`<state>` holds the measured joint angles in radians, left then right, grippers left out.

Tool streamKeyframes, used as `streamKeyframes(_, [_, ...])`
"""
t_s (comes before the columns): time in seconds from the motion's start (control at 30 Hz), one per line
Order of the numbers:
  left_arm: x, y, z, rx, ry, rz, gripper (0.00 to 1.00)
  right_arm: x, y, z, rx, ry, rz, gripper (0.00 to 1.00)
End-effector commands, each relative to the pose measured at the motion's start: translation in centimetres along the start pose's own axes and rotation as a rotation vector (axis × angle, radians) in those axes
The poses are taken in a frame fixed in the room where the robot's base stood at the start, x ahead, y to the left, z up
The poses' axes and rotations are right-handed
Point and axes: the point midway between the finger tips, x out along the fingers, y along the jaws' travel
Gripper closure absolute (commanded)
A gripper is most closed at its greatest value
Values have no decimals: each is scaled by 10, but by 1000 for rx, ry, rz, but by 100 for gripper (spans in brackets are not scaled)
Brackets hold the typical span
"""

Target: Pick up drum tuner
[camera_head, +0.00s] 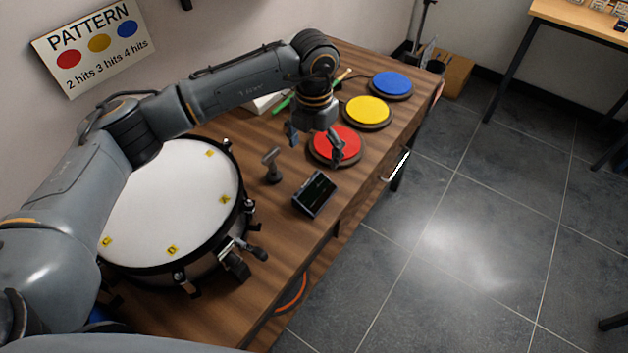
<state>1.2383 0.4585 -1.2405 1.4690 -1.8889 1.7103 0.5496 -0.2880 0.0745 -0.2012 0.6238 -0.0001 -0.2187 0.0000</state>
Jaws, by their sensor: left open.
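A small dark T-shaped tool (271,165) stands upright on the wooden table, just right of the drum. A dark box-like device with a screen (315,193) sits tilted near the table's front edge, right of that tool. I cannot tell for certain which of the two is the drum tuner. My left gripper (314,146) is open and empty, pointing down above the table by the red pad, beyond both items. Its fingers partly cover the red pad. My right gripper is not in view.
A white-topped drum (165,210) with yellow labels fills the left of the table (262,215), partly behind my left arm. Red (328,143), yellow (369,110) and blue (391,84) pads line the far right. Green sticks (282,106) lie behind the gripper.

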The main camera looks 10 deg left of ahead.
Motion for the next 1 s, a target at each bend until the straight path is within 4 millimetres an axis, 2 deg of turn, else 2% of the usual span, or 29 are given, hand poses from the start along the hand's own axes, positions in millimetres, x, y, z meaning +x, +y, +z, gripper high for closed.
streamKeyframes(0.13, [28,-1,-2,-1,6,-2,11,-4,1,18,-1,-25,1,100])
streamKeyframes(0.27, [54,-1,-2,0,6,-1,11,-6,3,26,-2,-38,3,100])
streamKeyframes(0.4, [73,-1,-1,-1,3,-1,11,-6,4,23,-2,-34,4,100])
streamKeyframes(0.57, [82,-2,-1,0,2,-2,11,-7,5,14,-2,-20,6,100])
streamKeyframes(0.7, [100,-7,-5,2,5,-2,11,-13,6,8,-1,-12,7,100])
streamKeyframes(0.9, [127,-9,-6,-1,3,-2,11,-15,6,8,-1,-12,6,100])
streamKeyframes(1.0, [132,-9,-5,0,1,-1,11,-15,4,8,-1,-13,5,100])
